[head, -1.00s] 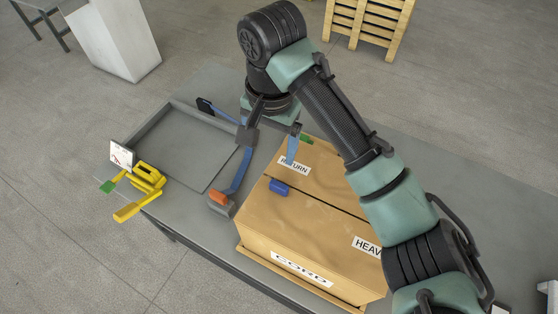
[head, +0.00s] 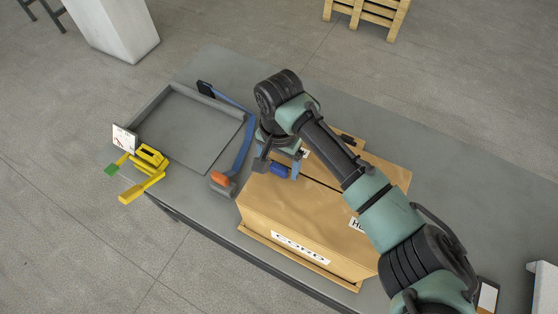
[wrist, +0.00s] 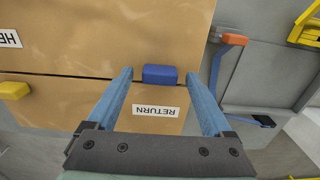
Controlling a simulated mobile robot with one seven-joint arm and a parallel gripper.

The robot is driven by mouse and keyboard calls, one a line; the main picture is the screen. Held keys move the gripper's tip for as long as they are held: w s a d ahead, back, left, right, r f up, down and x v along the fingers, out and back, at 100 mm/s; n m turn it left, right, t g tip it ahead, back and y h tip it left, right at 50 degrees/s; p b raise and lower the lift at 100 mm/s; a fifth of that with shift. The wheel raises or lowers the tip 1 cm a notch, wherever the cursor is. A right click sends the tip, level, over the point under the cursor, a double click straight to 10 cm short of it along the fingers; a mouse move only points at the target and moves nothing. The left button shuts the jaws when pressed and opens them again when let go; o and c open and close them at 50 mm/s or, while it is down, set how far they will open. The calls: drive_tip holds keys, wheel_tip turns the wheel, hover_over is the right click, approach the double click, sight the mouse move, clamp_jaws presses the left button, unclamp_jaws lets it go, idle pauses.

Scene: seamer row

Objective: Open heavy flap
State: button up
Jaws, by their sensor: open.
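A brown cardboard box (head: 300,228) stands on the grey table, its top flaps down and meeting at a seam. The heavy flap (head: 330,205), with a partly hidden "HEAVY" label (wrist: 8,38), is the near one in the head view. The other flap carries a "RETURN" label (wrist: 156,110). A blue block (wrist: 160,74) sits at the seam; it also shows in the head view (head: 280,171). My gripper (wrist: 158,73) is open, pointing down, with one blue finger on either side of the block and gaps visible. Its height above the flap is unclear.
A yellow block (wrist: 13,90) lies on the return flap. Left of the box are a blue bar with an orange end (head: 220,179), a grey tray (head: 180,170) and a yellow device (head: 146,172).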

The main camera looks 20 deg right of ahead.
drive_tip(key=shift+f, duration=0.2)
drive_tip(key=shift+c, duration=0.3)
clamp_jaws()
